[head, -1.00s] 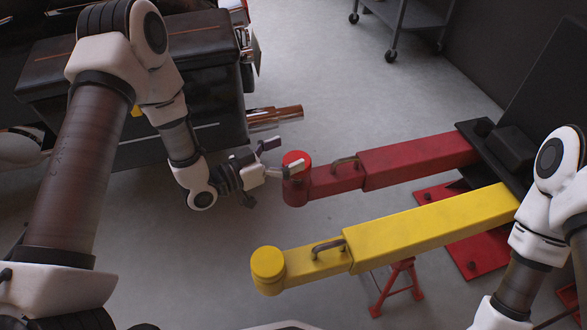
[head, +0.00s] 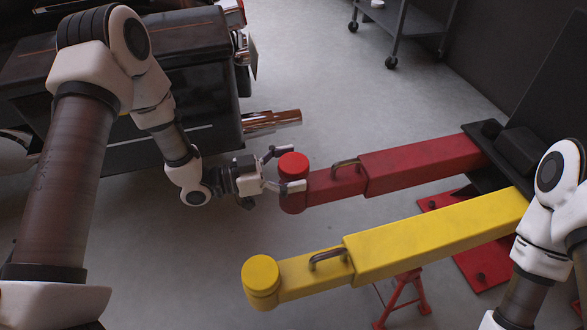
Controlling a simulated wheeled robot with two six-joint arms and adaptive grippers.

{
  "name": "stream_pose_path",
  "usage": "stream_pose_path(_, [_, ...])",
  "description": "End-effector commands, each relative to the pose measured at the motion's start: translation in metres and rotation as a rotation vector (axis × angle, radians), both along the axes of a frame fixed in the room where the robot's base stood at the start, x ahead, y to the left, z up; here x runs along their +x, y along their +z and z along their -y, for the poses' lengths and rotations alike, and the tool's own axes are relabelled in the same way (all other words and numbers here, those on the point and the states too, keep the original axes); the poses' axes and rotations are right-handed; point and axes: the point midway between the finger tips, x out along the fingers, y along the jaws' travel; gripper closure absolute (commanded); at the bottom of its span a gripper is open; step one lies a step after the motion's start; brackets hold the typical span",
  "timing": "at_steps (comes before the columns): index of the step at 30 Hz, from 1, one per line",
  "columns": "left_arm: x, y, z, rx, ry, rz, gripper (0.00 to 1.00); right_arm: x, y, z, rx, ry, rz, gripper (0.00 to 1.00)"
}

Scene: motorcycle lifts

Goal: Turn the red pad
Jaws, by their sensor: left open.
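The red pad (head: 293,164) is a bright red round cap on the end of the red lift arm (head: 420,164), left of the picture's middle. My left gripper (head: 283,169) comes in from the left and is open, with one finger on the far side of the pad and the other on its near side. I cannot tell whether either finger touches it. My right arm (head: 545,215) shows at the right edge, but its gripper is out of view.
A yellow lift arm (head: 440,232) with a yellow round pad (head: 261,275) lies nearer, below the red arm. A motorcycle's dark side case (head: 190,75) and chrome exhaust (head: 270,121) are at upper left. A wheeled cart (head: 405,22) stands at the back on open floor.

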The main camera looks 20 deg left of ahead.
Motion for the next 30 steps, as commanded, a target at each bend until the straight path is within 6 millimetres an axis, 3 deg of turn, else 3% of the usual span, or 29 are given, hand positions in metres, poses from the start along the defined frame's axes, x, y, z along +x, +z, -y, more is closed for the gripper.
stream_pose_path(2, [0.0,0.001,0.0,0.0,0.0,0.0,0.05,0.0,0.001,0.0,0.0,0.0,0.0,1.0])
stream_pose_path(7, [0.0,0.0,0.0,0.0,0.0,0.0,0.61,0.0,0.001,0.0,0.0,0.0,0.0,1.0])
stream_pose_path(8, [0.0,0.0,0.0,0.0,0.0,0.0,0.66,0.0,0.001,0.0,0.0,0.0,0.0,1.0])
stream_pose_path(14, [0.0,0.001,0.0,-0.001,0.011,-0.002,0.66,0.0,0.002,0.0,0.0,0.0,0.0,1.0])
stream_pose_path(24, [-0.001,0.001,0.001,0.0,0.261,-0.005,0.66,-0.001,0.019,0.0,0.001,0.004,-0.003,1.0])
stream_pose_path(30, [-0.001,-0.001,0.0,0.002,0.293,-0.002,0.66,-0.001,0.018,0.0,0.001,0.004,-0.003,1.0])
